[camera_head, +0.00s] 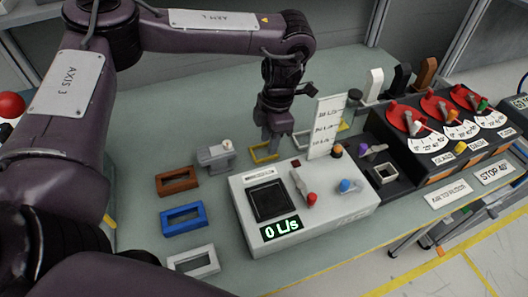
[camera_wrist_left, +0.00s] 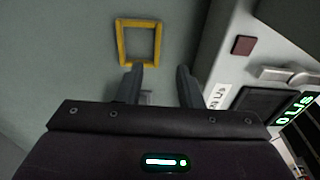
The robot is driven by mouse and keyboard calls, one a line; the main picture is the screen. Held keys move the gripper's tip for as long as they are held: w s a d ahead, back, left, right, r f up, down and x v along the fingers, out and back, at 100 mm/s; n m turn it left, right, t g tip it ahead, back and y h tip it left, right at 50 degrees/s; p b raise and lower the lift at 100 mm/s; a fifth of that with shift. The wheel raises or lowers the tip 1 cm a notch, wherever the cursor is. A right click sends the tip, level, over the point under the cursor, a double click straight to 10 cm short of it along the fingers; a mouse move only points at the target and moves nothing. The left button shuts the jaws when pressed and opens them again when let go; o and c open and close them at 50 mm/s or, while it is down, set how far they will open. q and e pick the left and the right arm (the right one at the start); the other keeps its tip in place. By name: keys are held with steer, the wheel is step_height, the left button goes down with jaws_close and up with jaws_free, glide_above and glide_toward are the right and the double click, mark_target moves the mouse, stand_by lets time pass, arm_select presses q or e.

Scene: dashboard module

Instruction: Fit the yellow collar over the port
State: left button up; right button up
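The yellow collar (camera_head: 253,153) is an open rectangular frame lying flat on the table behind the white module (camera_head: 345,205). It also shows in the left wrist view (camera_wrist_left: 120,43), just beyond the fingertips. My left gripper (camera_head: 272,138) points down close to the collar. In the left wrist view the two fingers (camera_wrist_left: 160,76) are apart with nothing between them; one tip is near the collar's near edge. I cannot tell for sure which part is the port; a dark rectangular panel (camera_head: 269,200) and a pale square rim (camera_head: 386,173) both show. My right gripper is out of view.
Brown (camera_head: 178,188), blue (camera_head: 184,230) and white (camera_head: 194,270) frames lie left of the module. A grey fixture (camera_head: 215,156) stands near them. An upright label card (camera_head: 326,125) and dark consoles with red dials (camera_head: 405,118) stand to the right. The table's left rear is clear.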

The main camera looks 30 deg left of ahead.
mark_target(267, 158)
arm_select(q)
steer(key=shift+s+f, duration=0.15)
steer(key=shift+f, duration=0.75)
steer(key=f, duration=0.4)
steer(key=shift+w+a+f, duration=0.2)
steer(key=shift+w+a, duration=0.05)
steer(key=shift+r, duration=0.1)
jaws_close()
